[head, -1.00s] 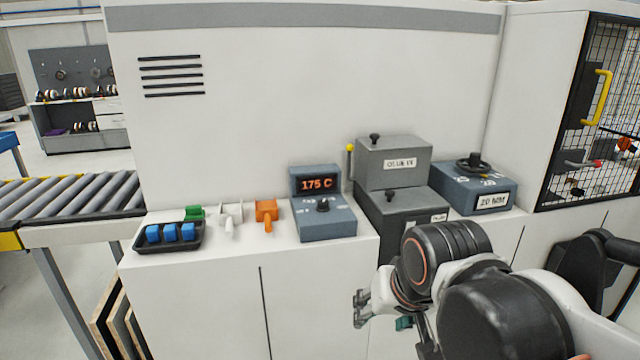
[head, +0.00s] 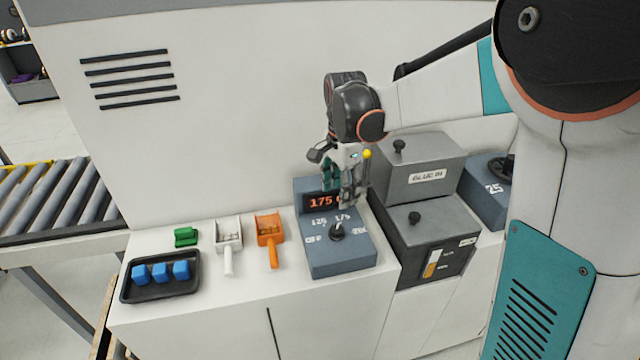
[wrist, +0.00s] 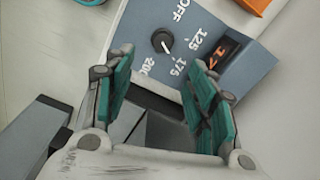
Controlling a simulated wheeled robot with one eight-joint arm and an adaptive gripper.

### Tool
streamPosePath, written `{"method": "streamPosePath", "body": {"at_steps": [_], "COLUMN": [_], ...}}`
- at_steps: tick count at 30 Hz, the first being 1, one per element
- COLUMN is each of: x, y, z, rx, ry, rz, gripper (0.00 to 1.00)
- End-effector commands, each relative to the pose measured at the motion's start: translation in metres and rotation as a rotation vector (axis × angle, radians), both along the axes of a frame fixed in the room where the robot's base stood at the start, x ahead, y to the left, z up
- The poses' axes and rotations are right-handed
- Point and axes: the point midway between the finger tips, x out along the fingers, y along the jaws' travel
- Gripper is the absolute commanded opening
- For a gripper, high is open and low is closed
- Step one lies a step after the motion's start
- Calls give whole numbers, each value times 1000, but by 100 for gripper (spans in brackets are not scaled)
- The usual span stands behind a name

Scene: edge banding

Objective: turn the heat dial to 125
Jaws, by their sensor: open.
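The heat dial (head: 337,231) is a small black knob with a white pointer on the sloped top of a blue-grey control box (head: 342,263). White marks OFF, 125, 175 and 200 surround it. In the wrist view the dial (wrist: 162,41) has its pointer toward the 175 side. The orange display (head: 321,202) reads 175, its right end hidden by my gripper. My gripper (head: 340,190) is above and behind the dial, near the display, pointing down. In the wrist view my gripper (wrist: 160,95) is open, with nothing between its teal pads; the dial lies beyond the fingertips.
Grey glue boxes (head: 424,178) with black knobs stand right of the control box. A yellow-tipped rod (head: 366,154) stands close beside my gripper. Left are an orange scoop (head: 269,228), a white scoop (head: 228,236), a green piece (head: 186,237) and a black tray (head: 126,290) with blue blocks.

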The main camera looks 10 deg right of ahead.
Motion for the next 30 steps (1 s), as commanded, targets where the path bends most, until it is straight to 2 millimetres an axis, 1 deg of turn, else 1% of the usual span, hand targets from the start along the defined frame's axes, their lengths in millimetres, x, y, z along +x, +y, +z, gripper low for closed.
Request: {"method": "streamPosePath", "body": {"at_steps": [1,4,8,11,21,25,30], "x": [2,4,4,4,4,4,4], "y": [0,0,0,0,0,0,0], "z": [1,-4,-17,-34,-100,-120,-135], "rx": [0,0,0,1,0,0,0], "ry": [6,14,14,13,12,12,12], "rz": [-14,-28,-29,-28,-27,-27,-27], "gripper": [51,51,51,51,51,51,51]}}
